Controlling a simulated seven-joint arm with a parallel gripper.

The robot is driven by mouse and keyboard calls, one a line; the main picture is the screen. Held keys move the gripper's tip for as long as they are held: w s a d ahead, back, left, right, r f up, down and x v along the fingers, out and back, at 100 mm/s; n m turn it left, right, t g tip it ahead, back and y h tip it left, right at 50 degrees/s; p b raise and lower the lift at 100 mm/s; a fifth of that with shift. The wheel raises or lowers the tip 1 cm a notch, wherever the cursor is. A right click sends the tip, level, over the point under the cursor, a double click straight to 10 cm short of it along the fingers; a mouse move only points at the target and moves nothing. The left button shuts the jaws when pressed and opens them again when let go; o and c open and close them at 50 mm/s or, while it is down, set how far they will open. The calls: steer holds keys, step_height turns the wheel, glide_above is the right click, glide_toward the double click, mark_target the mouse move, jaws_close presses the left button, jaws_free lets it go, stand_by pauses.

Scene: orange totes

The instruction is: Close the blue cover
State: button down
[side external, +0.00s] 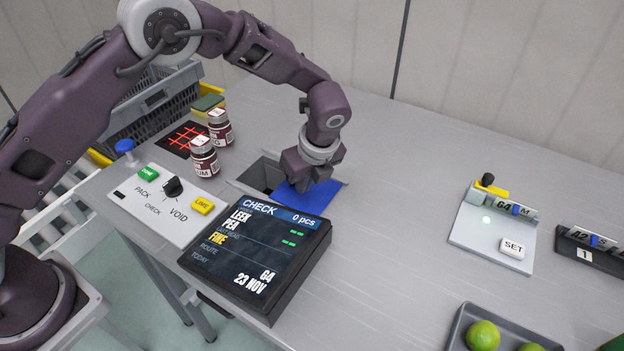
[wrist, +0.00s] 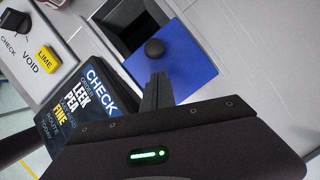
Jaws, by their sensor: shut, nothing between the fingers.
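The blue cover (side external: 306,199) is a flat blue plate at a dark square opening (side external: 262,174) in the grey table. Part of the opening shows uncovered to the left of the cover. In the wrist view the blue cover (wrist: 172,65) carries a round black knob (wrist: 154,48), and the dark opening (wrist: 130,25) shows beside it. My gripper (side external: 298,182) is over the cover in the side view and hides part of it. In the wrist view its fingers (wrist: 157,85) are together and empty, close to the knob; whether they touch it I cannot tell.
A display screen (side external: 262,250) stands just in front of the cover. A button panel (side external: 168,205) and two jars (side external: 204,158) are to the left. A device with a SET button (side external: 492,236) and a tray of limes (side external: 458,330) are to the right. The table between is clear.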

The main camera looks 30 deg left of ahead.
steer(key=shift+w+a, duration=0.4)
steer(key=shift+a, duration=0.4)
